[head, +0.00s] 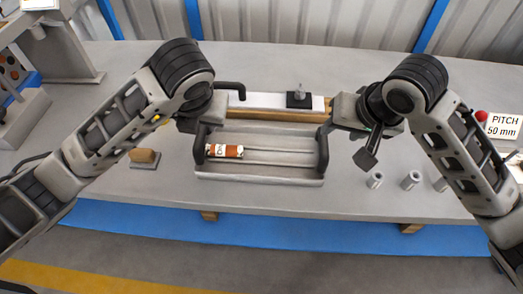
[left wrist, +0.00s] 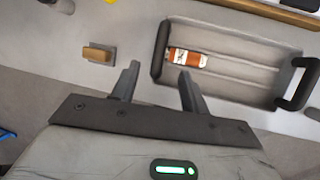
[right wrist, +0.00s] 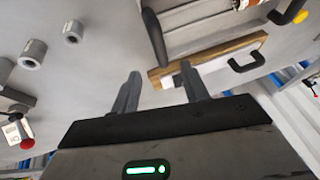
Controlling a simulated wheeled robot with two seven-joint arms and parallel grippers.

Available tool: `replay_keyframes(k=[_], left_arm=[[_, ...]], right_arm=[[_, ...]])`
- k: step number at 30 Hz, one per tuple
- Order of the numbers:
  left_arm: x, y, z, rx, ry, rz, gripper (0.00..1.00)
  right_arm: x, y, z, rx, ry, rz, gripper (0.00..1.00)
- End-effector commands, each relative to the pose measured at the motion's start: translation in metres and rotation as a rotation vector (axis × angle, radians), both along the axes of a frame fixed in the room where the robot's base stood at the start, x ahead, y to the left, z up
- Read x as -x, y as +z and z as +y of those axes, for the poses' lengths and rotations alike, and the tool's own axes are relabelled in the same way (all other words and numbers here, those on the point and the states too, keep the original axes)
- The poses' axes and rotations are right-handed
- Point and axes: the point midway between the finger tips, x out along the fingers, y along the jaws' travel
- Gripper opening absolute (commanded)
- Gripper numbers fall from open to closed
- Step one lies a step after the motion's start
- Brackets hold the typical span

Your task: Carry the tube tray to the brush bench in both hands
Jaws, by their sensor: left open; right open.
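The tube tray (head: 262,181) is a shallow grey tray on the grey bench, with a dark left handle (head: 200,145) and a dark right handle (head: 322,152). An orange-brown tube (head: 225,151) with a white label lies in its left part. My left gripper (left wrist: 157,82) is open and empty beside the left handle; its fingers are mostly hidden in the head view. My right gripper (head: 368,157) is open and empty, to the right of the right handle; that handle shows beyond its fingers in the right wrist view (right wrist: 154,38). I cannot identify a brush bench.
Behind the tray are a wooden-edged white bar (head: 262,101) and a dark block (head: 299,100). A tan block (head: 144,155) stands left; several grey metal sleeves (head: 375,180) stand right, near a "PITCH 50 mm" sign (head: 503,127). Blue floor striping (head: 300,231) runs along the bench front.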

Motion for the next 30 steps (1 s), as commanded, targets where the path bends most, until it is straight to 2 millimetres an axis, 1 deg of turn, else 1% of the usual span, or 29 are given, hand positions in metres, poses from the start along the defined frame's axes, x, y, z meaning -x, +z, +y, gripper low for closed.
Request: replay_keyframes(k=[1,6,12,15,21,30], left_arm=[[-0.003,-0.011,0.002,-0.001,0.003,0.007,0.45],[-0.017,-0.042,0.009,-0.001,0.003,0.005,0.45],[-0.03,-0.073,0.015,-0.001,0.001,0.003,0.45],[-0.035,-0.084,0.017,0.0,0.0,0.001,0.45],[-0.04,-0.094,0.019,0.0,0.0,-0.001,0.45],[-0.041,-0.095,0.019,0.0,0.0,-0.002,0.45]], right_arm=[[-0.004,-0.011,0.002,0.001,-0.002,0.005,0.45],[-0.017,-0.042,0.008,0.0,-0.001,0.004,0.45],[-0.03,-0.074,0.014,0.002,0.0,0.003,0.45],[-0.036,-0.084,0.017,0.001,-0.001,0.001,0.45],[-0.04,-0.095,0.019,0.0,0.001,0.0,0.45],[-0.041,-0.095,0.019,0.0,0.001,-0.001,0.45]])
